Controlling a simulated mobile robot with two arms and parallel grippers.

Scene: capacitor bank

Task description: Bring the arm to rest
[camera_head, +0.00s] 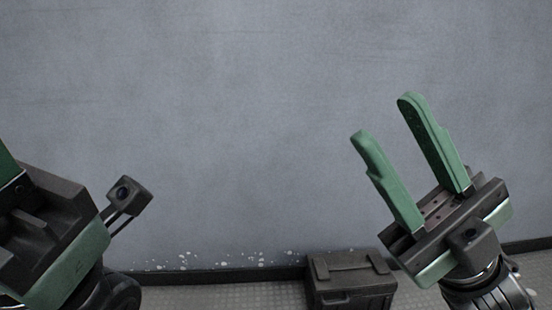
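My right gripper (392,120) is in the lower right of the head view. Its two green fingers point up and to the left, apart from each other, with nothing between them. My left gripper's dark body and green casing (60,268) show at the lower left edge. Only a bit of one green finger shows there, and the fingertips are cut off by the picture's edge. Neither gripper is seen touching anything.
A dark case with a handle (348,283) stands on the floor by the wall, below and left of my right gripper. A plain grey wall (240,120) fills the background. A strip of textured grey floor (225,296) shows along the bottom.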

